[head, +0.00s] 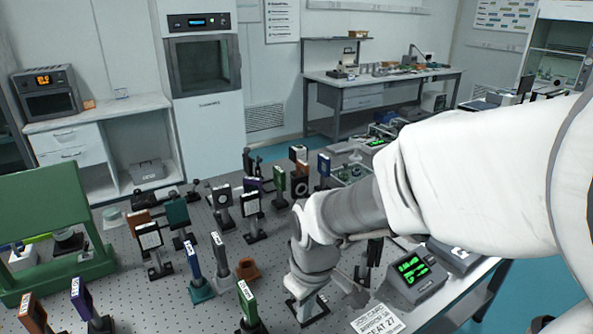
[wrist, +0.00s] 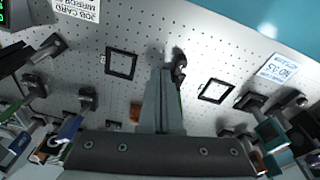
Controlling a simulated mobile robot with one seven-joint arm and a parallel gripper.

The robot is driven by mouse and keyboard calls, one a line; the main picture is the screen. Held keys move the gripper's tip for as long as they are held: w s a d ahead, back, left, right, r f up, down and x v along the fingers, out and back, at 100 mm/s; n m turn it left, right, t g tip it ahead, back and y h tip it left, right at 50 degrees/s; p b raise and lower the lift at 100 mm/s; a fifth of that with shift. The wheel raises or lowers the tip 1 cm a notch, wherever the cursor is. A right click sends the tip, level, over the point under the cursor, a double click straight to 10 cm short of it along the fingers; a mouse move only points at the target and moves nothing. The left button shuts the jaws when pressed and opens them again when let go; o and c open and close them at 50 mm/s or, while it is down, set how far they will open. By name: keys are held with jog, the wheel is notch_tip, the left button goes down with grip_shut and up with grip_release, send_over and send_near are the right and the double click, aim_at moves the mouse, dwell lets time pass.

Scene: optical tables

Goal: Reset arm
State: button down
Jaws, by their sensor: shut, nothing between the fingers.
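My white and grey arm reaches in from the right in the head view and bends down over the perforated optical table (head: 120,270). My gripper (head: 306,290) is low over the table near a black square outline (head: 310,312); its fingertips are hard to make out there. In the wrist view my gripper (wrist: 166,75) shows its two fingers pressed together, with nothing between them. A small dark mount (wrist: 179,66) shows right beside the fingertips; I cannot tell whether they touch. Black square outlines lie on the table to the left (wrist: 121,64) and right (wrist: 215,91) of the fingers.
Several upright optic mounts crowd the table left of my arm, including a blue one (head: 193,262) and a green one (head: 247,302). A meter with green digits (head: 413,275) and a job card (head: 378,320) are to the right. A green frame (head: 45,215) stands at left.

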jog(key=s+d+r+m+t, duration=0.4)
jog(key=s+d+r+m, duration=0.4)
jog(key=d+r, duration=0.4)
jog(key=shift+s+d+r+m+h, duration=0.25)
jog(key=shift+s+r+m+h, duration=0.15)
jog(key=shift+s+r, duration=0.25)
jog(key=shift+a, duration=0.2)
